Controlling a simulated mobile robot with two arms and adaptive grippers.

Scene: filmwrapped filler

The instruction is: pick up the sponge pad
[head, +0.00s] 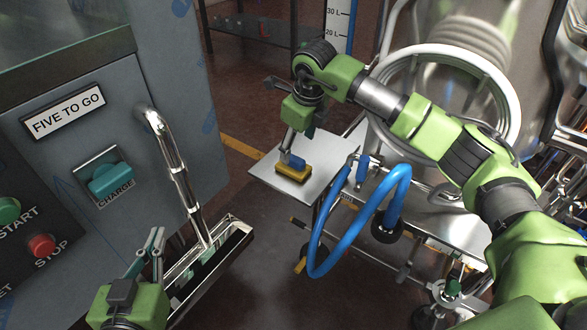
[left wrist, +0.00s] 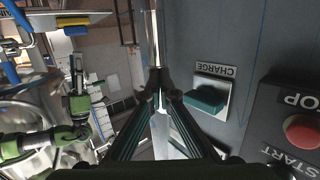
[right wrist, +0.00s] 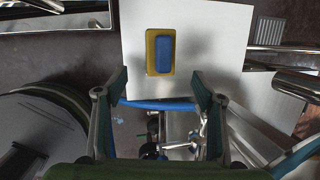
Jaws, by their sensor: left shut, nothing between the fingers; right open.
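The sponge pad (head: 294,172) is a yellow block with a blue upper part. It lies on a pale flat shelf (head: 262,172) in the head view. In the right wrist view the sponge pad (right wrist: 152,58) lies ahead of the fingers, with its long side running up the picture. My right gripper (head: 298,143) is open and empty, pointing down over the sponge pad. Its spread fingers also show in the right wrist view (right wrist: 160,82). My left gripper (head: 155,238) is shut and empty, low at the left by the machine; its fingertips meet in the left wrist view (left wrist: 158,78).
A grey control cabinet (head: 95,115) with buttons and a bent metal pipe (head: 172,155) stands at the left. A thick blue hose (head: 345,250) loops beside the shelf. A shiny steel vessel (head: 490,50) stands behind my right arm. Open floor lies between cabinet and shelf.

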